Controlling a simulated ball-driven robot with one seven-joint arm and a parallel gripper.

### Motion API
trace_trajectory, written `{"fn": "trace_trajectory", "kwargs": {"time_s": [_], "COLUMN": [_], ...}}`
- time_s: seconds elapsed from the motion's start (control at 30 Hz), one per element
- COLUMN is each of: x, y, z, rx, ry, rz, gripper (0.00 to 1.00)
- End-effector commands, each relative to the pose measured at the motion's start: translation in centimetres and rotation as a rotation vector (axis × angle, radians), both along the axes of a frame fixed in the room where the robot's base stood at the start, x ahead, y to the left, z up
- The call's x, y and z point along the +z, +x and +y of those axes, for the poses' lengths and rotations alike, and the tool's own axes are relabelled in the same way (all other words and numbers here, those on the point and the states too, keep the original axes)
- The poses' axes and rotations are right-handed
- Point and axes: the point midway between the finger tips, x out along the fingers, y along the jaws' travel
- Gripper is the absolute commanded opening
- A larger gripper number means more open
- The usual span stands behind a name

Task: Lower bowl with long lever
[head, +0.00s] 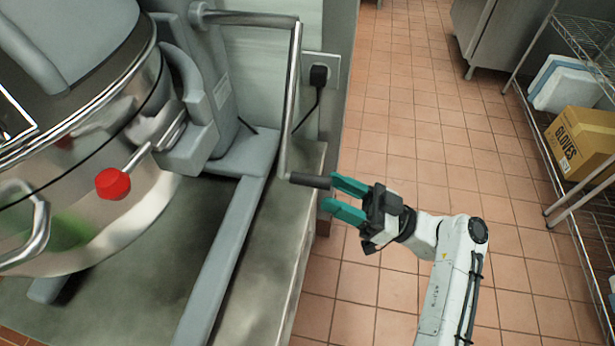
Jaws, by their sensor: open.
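The long lever (293,95) is a grey metal crank at the right side of the mixer. Its rod runs out from the top of the mixer, bends down, and ends in a dark handle (311,181) pointing right. The large steel bowl (95,215) is at the left, cut off by the picture edge, held at the mixer's grey frame. My gripper (338,199) has teal fingers and is open. Its fingers point left at the handle's end, with the upper finger close to the handle tip. I cannot tell whether they touch.
A red knob (112,183) on a short rod sticks out beside the bowl. A wall outlet with a black plug (319,75) is behind the lever. A wire shelf with a gloves box (582,142) stands at the right. The tiled floor (420,120) between is clear.

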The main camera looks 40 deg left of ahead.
Motion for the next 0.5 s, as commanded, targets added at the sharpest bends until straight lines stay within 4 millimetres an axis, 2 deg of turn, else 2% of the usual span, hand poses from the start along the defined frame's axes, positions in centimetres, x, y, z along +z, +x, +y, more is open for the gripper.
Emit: {"fn": "trace_trajectory", "kwargs": {"time_s": [0.2, 0.5], "x": [1.5, 2.4], "y": [-1.9, -2.9], "z": [3.2, 5.1], "rx": [0.002, 0.001], "ry": [-0.002, -0.002], "rz": [-0.001, 0.000], "gripper": [0.49, 0.49]}}
